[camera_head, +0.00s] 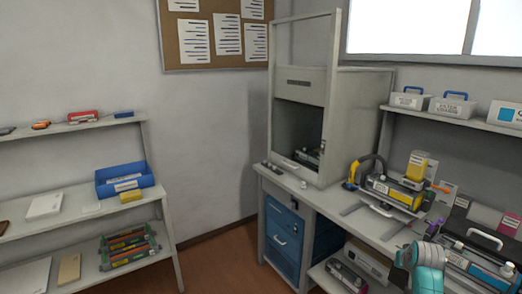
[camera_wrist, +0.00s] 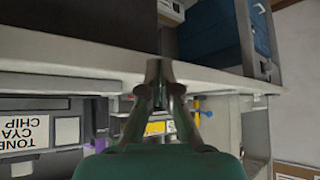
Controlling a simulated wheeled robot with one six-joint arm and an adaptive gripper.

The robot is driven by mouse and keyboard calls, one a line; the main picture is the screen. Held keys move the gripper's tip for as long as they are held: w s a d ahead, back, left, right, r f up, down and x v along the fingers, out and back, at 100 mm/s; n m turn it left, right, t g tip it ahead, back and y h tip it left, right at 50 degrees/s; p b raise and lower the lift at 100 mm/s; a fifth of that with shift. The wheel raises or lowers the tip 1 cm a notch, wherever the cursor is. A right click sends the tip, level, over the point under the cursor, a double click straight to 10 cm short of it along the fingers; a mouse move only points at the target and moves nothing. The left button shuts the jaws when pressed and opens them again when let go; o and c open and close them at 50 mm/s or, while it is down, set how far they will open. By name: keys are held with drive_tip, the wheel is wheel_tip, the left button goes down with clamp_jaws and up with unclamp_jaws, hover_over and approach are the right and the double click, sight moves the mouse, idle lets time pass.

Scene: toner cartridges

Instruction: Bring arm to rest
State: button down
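My gripper (camera_wrist: 159,85) points away from the wrist camera, its two grey fingers coming together at the tips. It looks shut, with nothing seen between the fingertips. In the head view my teal wrist and gripper (camera_head: 434,228) are at the lower right, in front of the workbench (camera_head: 340,215). The wrist view looks upside down, with the bench edge (camera_wrist: 110,58) crossing behind the fingers. I cannot tell how far the fingers are from the edge.
A yellow-labelled cartridge device (camera_head: 395,192) stands on the bench beside my gripper. A grey cabinet with a raised front (camera_head: 350,115) holds a dark cartridge. Blue drawers (camera_head: 284,236) are below. A shelf (camera_head: 85,205) at left holds a blue bin (camera_head: 125,179) and cartridges. Floor (camera_head: 220,265) between is clear.

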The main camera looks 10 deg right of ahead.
drive_tip(key=s+a+f+n+t, duration=0.1)
drive_tip(key=s+a+f, duration=0.75)
drive_tip(key=a, duration=0.25)
drive_tip(key=s+a+f+n+t, duration=0.1)
drive_tip(key=s+a+f+t, duration=0.1)
drive_tip(key=s+a+f, duration=0.65)
drive_tip(key=s+a+r+n+t+y, duration=0.1)
drive_tip(key=s+a+r, duration=0.1)
drive_tip(key=s+a, duration=0.85)
drive_tip(key=s+a+r+n+t+y, duration=0.1)
drive_tip(key=s+a+r+t, duration=0.1)
drive_tip(key=s+a, duration=0.85)
drive_tip(key=s+r+n+t+y, duration=0.1)
drive_tip(key=s+r+n+y, duration=0.1)
drive_tip(key=s+r, duration=1.2)
drive_tip(key=shift+s+a+t, duration=0.3)
drive_tip(key=shift+s, duration=0.25)
